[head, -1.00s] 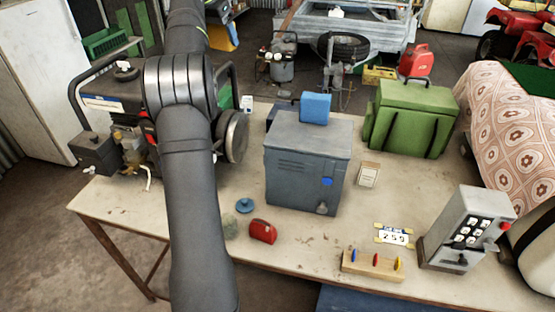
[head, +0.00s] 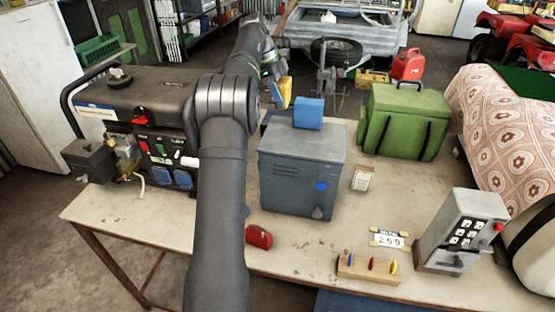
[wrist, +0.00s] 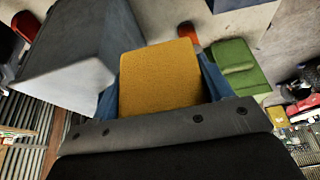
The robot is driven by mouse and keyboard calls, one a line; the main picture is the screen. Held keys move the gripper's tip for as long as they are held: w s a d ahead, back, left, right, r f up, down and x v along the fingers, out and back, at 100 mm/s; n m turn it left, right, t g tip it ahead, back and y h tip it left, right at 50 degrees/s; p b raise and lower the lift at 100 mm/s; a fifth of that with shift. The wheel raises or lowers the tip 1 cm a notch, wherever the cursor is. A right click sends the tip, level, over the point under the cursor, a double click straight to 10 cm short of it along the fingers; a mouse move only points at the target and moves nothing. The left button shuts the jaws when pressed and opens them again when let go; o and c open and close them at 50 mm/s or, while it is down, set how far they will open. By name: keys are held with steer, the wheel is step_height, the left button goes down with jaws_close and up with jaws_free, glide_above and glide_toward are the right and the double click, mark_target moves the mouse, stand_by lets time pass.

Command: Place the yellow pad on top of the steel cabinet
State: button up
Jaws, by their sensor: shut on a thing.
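The yellow pad (head: 286,91) is held by my gripper (head: 276,76), beyond and a little left of the grey steel cabinet (head: 296,185) in the head view. In the wrist view the pad (wrist: 160,75) fills the space between the blue fingers, which are shut on it. The cabinet stands upright on the table, with a blue knob on its front. Its top (head: 315,143) is partly taken at the back by a blue block (head: 309,113); the front of the top is bare. In the wrist view a large grey body, apparently the cabinet (wrist: 75,55), is left of the pad, apart from it.
A generator (head: 145,120) stands left of my arm. A green case (head: 404,120) is right of the cabinet. A red object (head: 258,236), a switch rack (head: 368,268), a number plate (head: 389,239) and a control box (head: 462,230) are along the front. The table between the cabinet and case is mostly clear.

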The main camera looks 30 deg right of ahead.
step_height(320, 180, down, 25)
stand_by(0.4)
steer(key=shift+f, duration=0.1)
steer(key=o, duration=0.9)
steer(key=shift+o, duration=0.2)
steer(key=v, duration=0.6)
steer(key=shift+r, duration=0.3)
steer(key=shift+w+a+r, duration=0.25)
steer(key=shift+r, duration=0.25)
steer(key=shift+c, duration=1.1)
